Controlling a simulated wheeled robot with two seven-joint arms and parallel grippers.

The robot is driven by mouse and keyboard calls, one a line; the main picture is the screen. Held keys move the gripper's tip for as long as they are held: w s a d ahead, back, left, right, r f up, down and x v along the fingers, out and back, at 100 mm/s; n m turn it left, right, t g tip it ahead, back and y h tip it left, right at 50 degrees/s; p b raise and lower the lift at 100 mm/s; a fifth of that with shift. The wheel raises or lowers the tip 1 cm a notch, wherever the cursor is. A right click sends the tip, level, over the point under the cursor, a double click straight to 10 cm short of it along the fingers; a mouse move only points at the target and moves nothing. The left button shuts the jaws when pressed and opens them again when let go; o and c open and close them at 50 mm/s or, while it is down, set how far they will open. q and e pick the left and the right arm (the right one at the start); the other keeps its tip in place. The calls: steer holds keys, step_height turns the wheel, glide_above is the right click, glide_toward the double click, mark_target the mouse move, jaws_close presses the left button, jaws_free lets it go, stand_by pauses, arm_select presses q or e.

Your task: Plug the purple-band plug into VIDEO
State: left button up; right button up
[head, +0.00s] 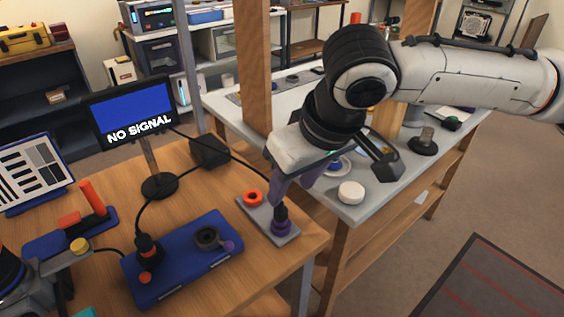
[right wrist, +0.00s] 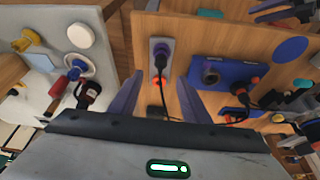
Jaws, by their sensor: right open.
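The purple-band plug (head: 281,222) stands upright on a small grey plate (head: 256,209) near the table's right edge. It also shows in the right wrist view (right wrist: 161,50). My right gripper (head: 287,194) is open just above the plug, pointing down. In the right wrist view the plug lies between the lines of the two spread fingers. The blue box (head: 182,272) has an open dark round socket (head: 208,238) with a purple mark beside it. I cannot read a VIDEO label. An orange-band plug (head: 147,249) stands at the box's left end.
An orange ring (head: 253,197) sits on the grey plate. A monitor (head: 131,112) reads NO SIGNAL. A black cable runs from the black block (head: 210,150) toward my right gripper. A grey-white table (head: 372,212) with a white puck (head: 351,192) stands at right.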

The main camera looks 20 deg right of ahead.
mark_target(281, 209)
steer(key=b+x, duration=0.1)
steer(key=x, duration=0.3)
steer(key=shift+f, duration=0.35)
steer(key=x, duration=0.4)
steer(key=shift+w+a+f+b, duration=0.15)
steer(key=shift+w+f+b, duration=0.15)
steer(key=shift+f, duration=0.3)
jaws_close()
steer(key=c, duration=0.8)
jaws_free()
steer(key=shift+c, duration=0.2)
jaws_close()
arm_select(q)
steer(key=shift+s+d+f, duration=0.2)
steer(key=shift+s+f, duration=0.45)
steer(key=shift+f, duration=0.2)
steer(key=shift+w+r+p, duration=0.1)
steer(key=shift+r+p, duration=1.05)
steer(key=shift+r, duration=0.05)
arm_select(e)
steer(key=shift+r, duration=0.8)
